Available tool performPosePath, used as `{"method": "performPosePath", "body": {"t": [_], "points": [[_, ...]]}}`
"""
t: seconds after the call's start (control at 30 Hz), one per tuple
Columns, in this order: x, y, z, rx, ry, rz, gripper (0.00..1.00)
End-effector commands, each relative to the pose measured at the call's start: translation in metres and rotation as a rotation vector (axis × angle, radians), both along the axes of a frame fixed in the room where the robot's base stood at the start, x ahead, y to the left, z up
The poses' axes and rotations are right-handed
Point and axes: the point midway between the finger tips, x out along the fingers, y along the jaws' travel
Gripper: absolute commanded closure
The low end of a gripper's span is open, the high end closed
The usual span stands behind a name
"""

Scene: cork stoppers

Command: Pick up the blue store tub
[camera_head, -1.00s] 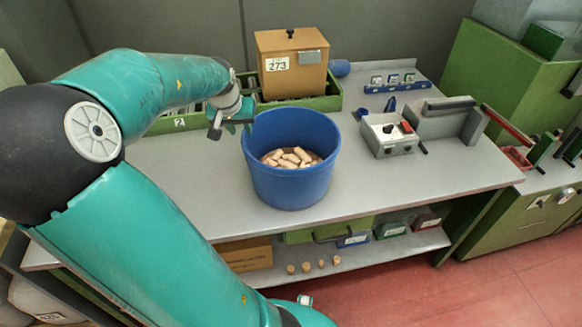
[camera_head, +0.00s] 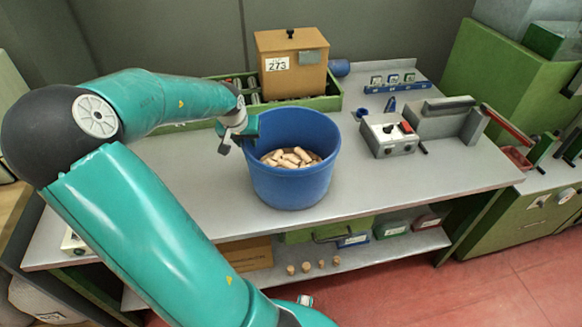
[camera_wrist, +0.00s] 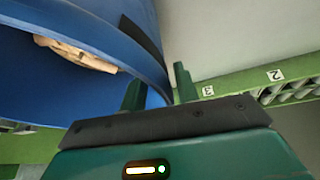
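The blue store tub (camera_head: 291,187) stands upright on the grey bench, with several cork stoppers (camera_head: 291,157) in its bottom. My gripper (camera_head: 250,127) is at the left side of the tub's rim. In the wrist view the tub (camera_wrist: 95,30) fills the upper left, with a cork (camera_wrist: 75,52) inside. My gripper's two green fingers (camera_wrist: 160,90) stand apart there, one over the tub's inside and one beyond its outer wall. The rim runs between them. I see a gap, and contact with the wall is not clear.
A green tray (camera_head: 330,103) with a wooden box (camera_head: 291,65) marked 273 stands behind the tub. A grey device (camera_head: 388,134) and a blue rack (camera_head: 398,86) are to the right. The bench (camera_head: 400,185) is clear in front and to the right of the tub.

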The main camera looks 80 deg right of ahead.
Motion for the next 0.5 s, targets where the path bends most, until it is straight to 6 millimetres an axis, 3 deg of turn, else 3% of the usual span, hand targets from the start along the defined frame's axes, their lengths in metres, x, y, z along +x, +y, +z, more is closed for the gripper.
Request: {"method": "performPosePath", "body": {"t": [0.07,0.2,0.5], "points": [[0.0001,0.0001,0.0002,0.0,0.0,0.0,0.73],[0.0001,0.0002,0.0002,0.0,0.0,0.0,1.0],[0.0002,0.0003,0.0003,0.0,0.0,0.0,1.0]]}}
